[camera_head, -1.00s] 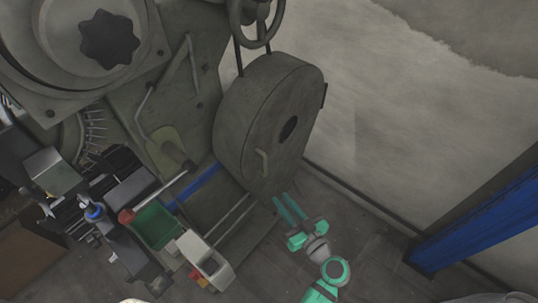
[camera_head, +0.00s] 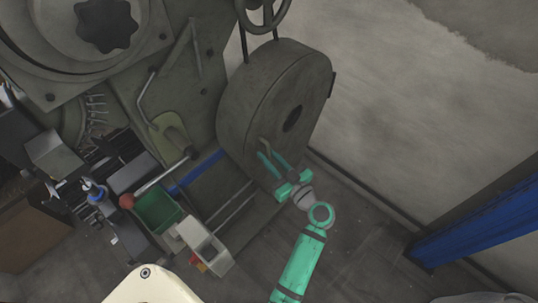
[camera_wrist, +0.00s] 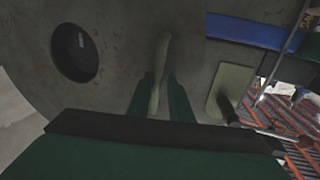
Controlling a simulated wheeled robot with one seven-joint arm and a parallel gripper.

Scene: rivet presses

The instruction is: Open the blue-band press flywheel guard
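The flywheel guard (camera_head: 262,98) is a round grey-green cover on the press's right side, with a dark hole in its face. It looks closed against the press. A blue band (camera_head: 197,174) runs along the press beside it and shows in the wrist view (camera_wrist: 250,32). The guard's bar handle (camera_head: 264,146) is low on its face. My green gripper (camera_head: 270,160) is open at the handle. In the wrist view the handle (camera_wrist: 161,55) runs down between my two fingers (camera_wrist: 159,88); I cannot tell whether they touch it.
A blue post (camera_head: 475,225) stands at the right. The floor between my arm and the post is clear.

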